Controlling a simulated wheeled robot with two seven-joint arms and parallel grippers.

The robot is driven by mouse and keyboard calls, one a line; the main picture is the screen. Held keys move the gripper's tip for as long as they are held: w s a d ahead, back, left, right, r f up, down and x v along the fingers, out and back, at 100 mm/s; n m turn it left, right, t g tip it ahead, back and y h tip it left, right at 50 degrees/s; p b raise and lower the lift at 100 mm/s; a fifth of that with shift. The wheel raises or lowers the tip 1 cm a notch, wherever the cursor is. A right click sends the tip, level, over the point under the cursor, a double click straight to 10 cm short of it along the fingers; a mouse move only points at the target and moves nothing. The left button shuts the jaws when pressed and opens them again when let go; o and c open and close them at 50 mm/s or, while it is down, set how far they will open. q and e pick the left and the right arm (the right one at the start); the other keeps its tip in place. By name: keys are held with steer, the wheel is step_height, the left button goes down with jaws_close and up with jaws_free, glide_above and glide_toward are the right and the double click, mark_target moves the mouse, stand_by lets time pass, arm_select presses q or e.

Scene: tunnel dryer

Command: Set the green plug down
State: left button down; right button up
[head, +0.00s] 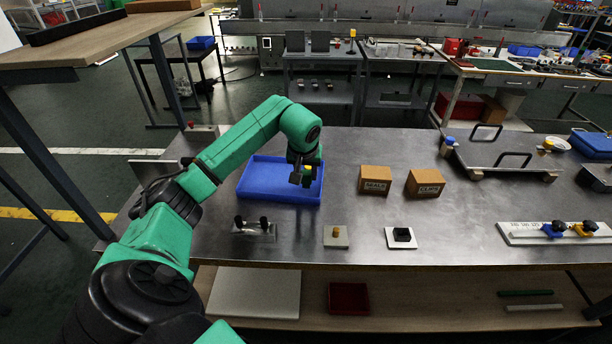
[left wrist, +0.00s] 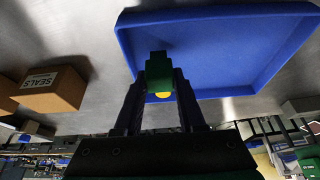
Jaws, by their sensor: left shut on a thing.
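The green plug (left wrist: 158,68), with a yellow end facing the camera, is between the fingers of my left gripper (left wrist: 160,88) in the left wrist view. My left gripper (head: 303,178) is shut on it in the head view, over the right part of the blue tray (head: 258,194). The plug is small and mostly hidden there. In the left wrist view the blue tray (left wrist: 230,45) lies behind the plug, and its floor looks empty. I cannot tell whether the plug touches the tray. My right gripper is in neither view.
Two cardboard boxes, one marked SEALS (head: 375,180) and another (head: 425,183), stand right of the tray.

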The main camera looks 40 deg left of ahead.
arm_select(q)
steer(key=shift+f, duration=0.65)
steer(key=shift+a+f, duration=0.1)
steer(key=shift+f, duration=0.15)
steer(key=c, duration=0.5)
jaws_free()
